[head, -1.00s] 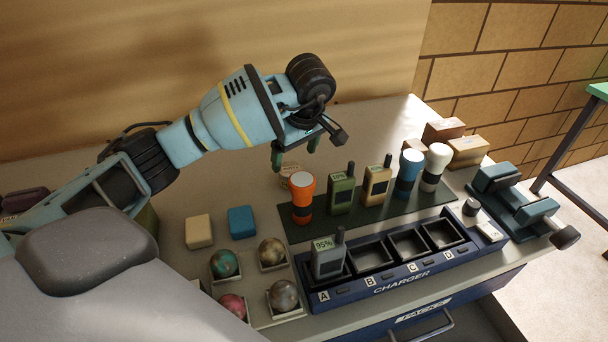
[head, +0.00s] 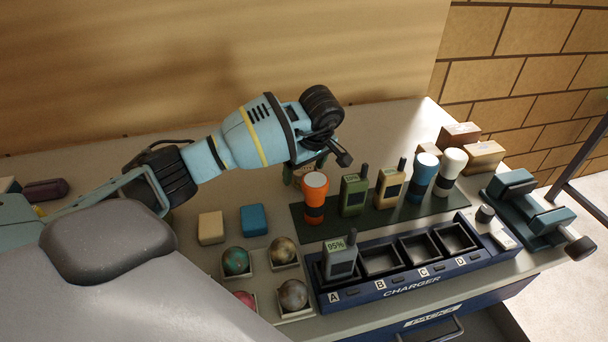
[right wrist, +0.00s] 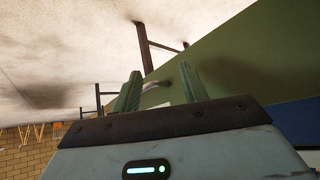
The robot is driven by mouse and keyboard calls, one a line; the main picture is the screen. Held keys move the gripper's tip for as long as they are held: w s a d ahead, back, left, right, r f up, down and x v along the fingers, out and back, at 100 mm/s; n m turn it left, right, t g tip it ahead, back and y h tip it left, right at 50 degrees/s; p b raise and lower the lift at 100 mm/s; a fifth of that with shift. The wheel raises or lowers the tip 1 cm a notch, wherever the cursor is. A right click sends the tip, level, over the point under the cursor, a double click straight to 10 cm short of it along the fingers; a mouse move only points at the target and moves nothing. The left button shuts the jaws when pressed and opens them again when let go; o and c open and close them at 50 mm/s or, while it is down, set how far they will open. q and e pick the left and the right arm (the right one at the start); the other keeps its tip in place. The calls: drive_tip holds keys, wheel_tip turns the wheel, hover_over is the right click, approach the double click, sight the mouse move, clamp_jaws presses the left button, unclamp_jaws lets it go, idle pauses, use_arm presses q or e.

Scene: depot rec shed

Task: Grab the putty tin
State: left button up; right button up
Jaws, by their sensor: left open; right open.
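The putty tin (head: 298,173) is a small pale tin at the back of the bench, behind the orange torch (head: 314,198). It is mostly hidden by my left gripper and the torch. My left gripper (head: 308,172) is open, its green fingers pointing down at the tin; I cannot tell whether they touch it. My right gripper (right wrist: 160,90) is open and empty in the right wrist view, away from the bench items.
Radios and torches stand on a dark mat (head: 447,203) to the right. In front are the charger (head: 400,283) with one radio in it, sponge-like blocks (head: 254,220) and several balls in trays. A vise-like tool (head: 528,208) sits at the right edge.

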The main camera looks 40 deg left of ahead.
sight(304, 169)
use_arm(q)
drive_tip(key=shift+a+f, duration=0.1)
drive_tip(key=shift+f, duration=0.3)
drive_tip(key=c, duration=1.1)
wheel_tip(304, 169, up, 10)
